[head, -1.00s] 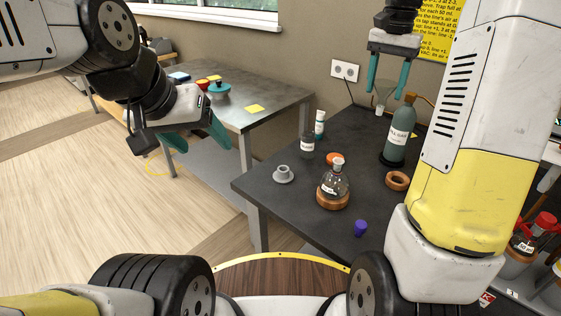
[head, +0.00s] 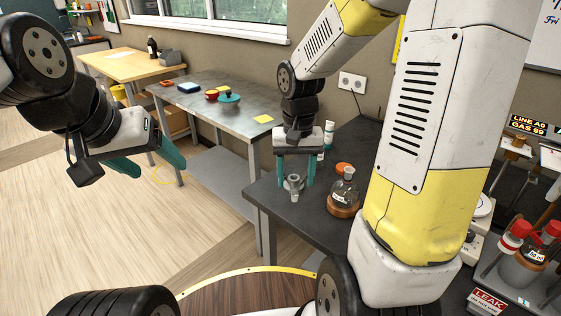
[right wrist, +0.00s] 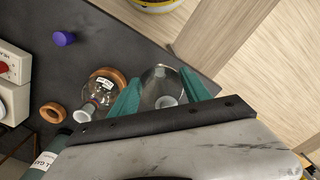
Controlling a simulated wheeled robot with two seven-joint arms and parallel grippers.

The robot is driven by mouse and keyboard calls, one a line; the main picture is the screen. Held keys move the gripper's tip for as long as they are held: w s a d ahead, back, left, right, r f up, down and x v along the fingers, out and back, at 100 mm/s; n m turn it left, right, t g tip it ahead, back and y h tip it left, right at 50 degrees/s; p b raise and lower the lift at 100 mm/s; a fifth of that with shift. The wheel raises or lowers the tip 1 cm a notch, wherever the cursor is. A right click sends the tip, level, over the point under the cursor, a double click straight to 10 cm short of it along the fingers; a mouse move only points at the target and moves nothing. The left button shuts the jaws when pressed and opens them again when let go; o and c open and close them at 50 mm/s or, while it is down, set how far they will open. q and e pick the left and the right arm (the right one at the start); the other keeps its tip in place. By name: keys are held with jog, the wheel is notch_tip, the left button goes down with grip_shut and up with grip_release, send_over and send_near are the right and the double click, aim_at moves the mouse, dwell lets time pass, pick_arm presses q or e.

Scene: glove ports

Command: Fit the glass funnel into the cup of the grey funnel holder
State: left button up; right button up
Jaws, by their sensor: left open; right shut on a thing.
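My right gripper (head: 296,184) is shut on the glass funnel, directly over the grey funnel holder (head: 294,194) on the dark bench. The funnel is clear and hard to make out in the head view. In the right wrist view the glass funnel (right wrist: 158,77) shows as a clear round rim between the teal fingers, with a pale grey ring at its lower part. Whether its stem is inside the holder's cup or just above it, I cannot tell. My left gripper (head: 152,164) is open and empty, over the floor at left.
A stoppered flask on a cork ring (head: 343,205) stands close right of the holder. A purple stopper (right wrist: 64,39), a loose cork ring (right wrist: 53,112) and a gas bottle (right wrist: 50,152) show in the right wrist view.

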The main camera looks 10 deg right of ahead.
jog(key=shift+w+d+f, duration=0.5)
jog(key=shift+w+f, duration=0.3)
jog(key=shift+w, duration=1.45)
jog(key=shift+w+d+f, duration=0.45)
jog(key=shift+w+f, duration=0.3)
jog(key=shift+w, duration=1.5)
jog(key=shift+w+d+f, duration=0.5)
jog(key=shift+w+f, duration=0.3)
jog(key=shift+w, duration=1.45)
jog(key=shift+f, duration=0.1)
jog(key=shift+f, duration=0.25)
jog(key=o, duration=1.5)
